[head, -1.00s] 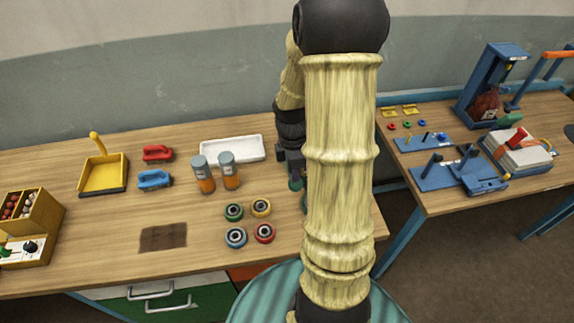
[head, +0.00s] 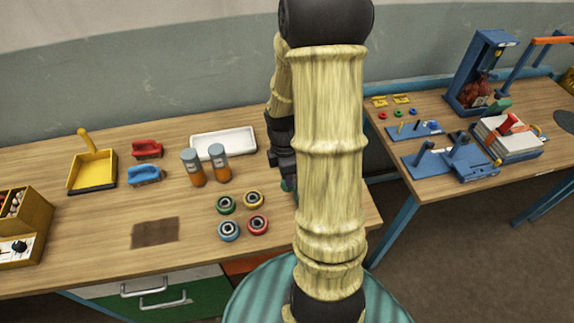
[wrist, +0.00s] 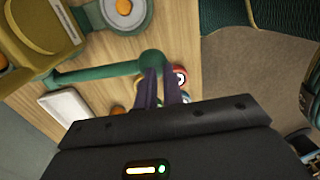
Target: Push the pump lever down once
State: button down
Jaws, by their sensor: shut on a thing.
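In the wrist view the green pump lever (wrist: 98,71) runs sideways from the pump's olive-yellow body (wrist: 35,28) to a round green knob (wrist: 152,61). My gripper (wrist: 160,78) is shut on the lever at its knob end, with the dark fingers beside the knob. In the head view my gripper (head: 284,163) is partly behind my arm, near the right end of the left table, with a bit of green (head: 288,186) under it. The rest of the pump is hidden there by my arm.
On the left table (head: 90,230) are a white tray (head: 223,143), two orange-and-grey bottles (head: 193,168), several coloured rings (head: 228,230), two brushes (head: 147,149) and a yellow dustpan (head: 92,171). The right table (head: 440,200) holds blue fixtures (head: 430,163) and a blue press (head: 481,70).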

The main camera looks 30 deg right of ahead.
jog(key=r+p, duration=0.2)
jog(key=r, duration=0.1)
jog(key=r+p, duration=0.1)
jog(key=shift+s+a+r+p, duration=0.15)
jog(key=shift+s+r+p, duration=0.1)
jog(key=shift+p, duration=0.15)
jog(key=shift+w+r+b, duration=0.15)
jog(key=shift+r+b, duration=0.1)
jog(key=shift+b, duration=0.2)
notch_tip(320, 180, up, 9)
jog(key=shift+a+f+b, duration=0.15)
jog(key=shift+a+b, duration=0.2)
jog(key=shift+a, duration=0.05)
jog(key=shift+s+d, duration=0.15)
jog(key=shift+s, duration=0.25)
jog(key=s+a+f+m+t, duration=0.1)
jog(key=a+m, duration=0.5)
jog(key=m, duration=0.1)
jog(key=a+f+m+t, duration=0.1)
jog(key=a+m+t, duration=0.1)
jog(key=a+m, duration=0.4)
jog(key=shift+s+a+f+m+t, duration=0.25)
jog(key=shift+s+a+m+t, duration=0.05)
jog(key=shift+s+a+m, duration=0.1)
